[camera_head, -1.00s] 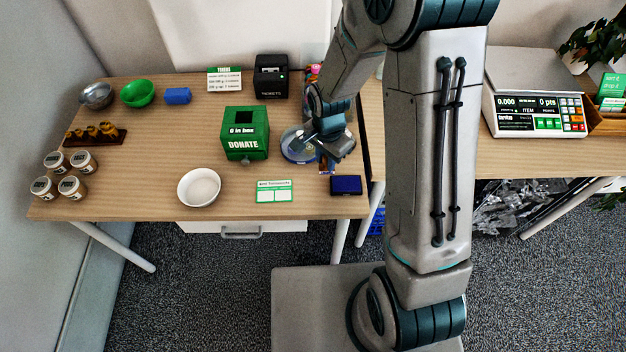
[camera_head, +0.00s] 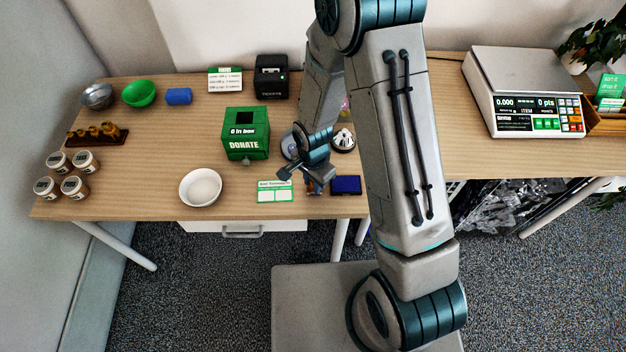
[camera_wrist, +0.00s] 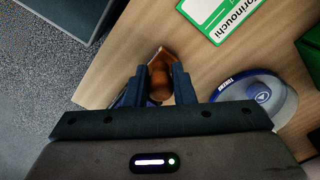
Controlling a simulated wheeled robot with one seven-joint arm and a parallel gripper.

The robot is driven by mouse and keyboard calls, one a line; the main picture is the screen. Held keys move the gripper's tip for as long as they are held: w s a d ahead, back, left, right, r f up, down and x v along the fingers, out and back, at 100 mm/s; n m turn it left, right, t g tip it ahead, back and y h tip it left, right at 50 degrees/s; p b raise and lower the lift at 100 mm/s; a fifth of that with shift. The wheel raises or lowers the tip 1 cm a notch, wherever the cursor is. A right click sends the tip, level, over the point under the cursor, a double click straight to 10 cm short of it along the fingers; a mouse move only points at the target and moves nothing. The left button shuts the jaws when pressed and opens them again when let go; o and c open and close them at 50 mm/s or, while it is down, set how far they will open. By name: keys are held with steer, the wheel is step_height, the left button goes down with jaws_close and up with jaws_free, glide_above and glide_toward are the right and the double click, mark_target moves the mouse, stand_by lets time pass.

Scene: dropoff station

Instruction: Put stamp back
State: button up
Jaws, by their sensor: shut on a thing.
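My gripper (camera_head: 314,186) is low over the table's front part, between the white-and-green card (camera_head: 275,191) and the dark blue ink pad (camera_head: 346,185). In the wrist view its two fingers (camera_wrist: 158,88) are shut on the stamp (camera_wrist: 159,80), which has a rounded brown wooden handle. The stamp's lower part is mostly hidden, and I cannot tell whether it touches the table. The card also shows at the top of the wrist view (camera_wrist: 218,14). The ink pad lies just right of the gripper in the head view.
A green donation box (camera_head: 246,140) stands behind the card, with a white bowl (camera_head: 200,187) to its front left. A round blue-and-white dish (camera_wrist: 258,98) is close to the gripper. A silver bell (camera_head: 343,139) stands behind the ink pad. The table's front edge is near.

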steer(key=shift+f, duration=0.15)
steer(key=o, duration=0.8)
step_height(320, 180, up, 12)
steer(key=b, duration=0.1)
steer(key=s+d+r+n+t, duration=0.1)
steer(key=s+d+r+n, duration=0.2)
steer(key=s+d+r, duration=0.1)
steer(key=s+d+r+n+t, duration=0.1)
steer(key=s+d+r+n, duration=0.2)
steer(key=r, duration=0.4)
steer(key=s+d+r+n+t, duration=0.1)
steer(key=s+d+r+n, duration=0.2)
steer(key=s+d+r, duration=0.2)
steer(key=shift+s+d+r+n, duration=0.1)
steer(key=shift+s+r+n, duration=0.2)
steer(key=shift+r, duration=0.35)
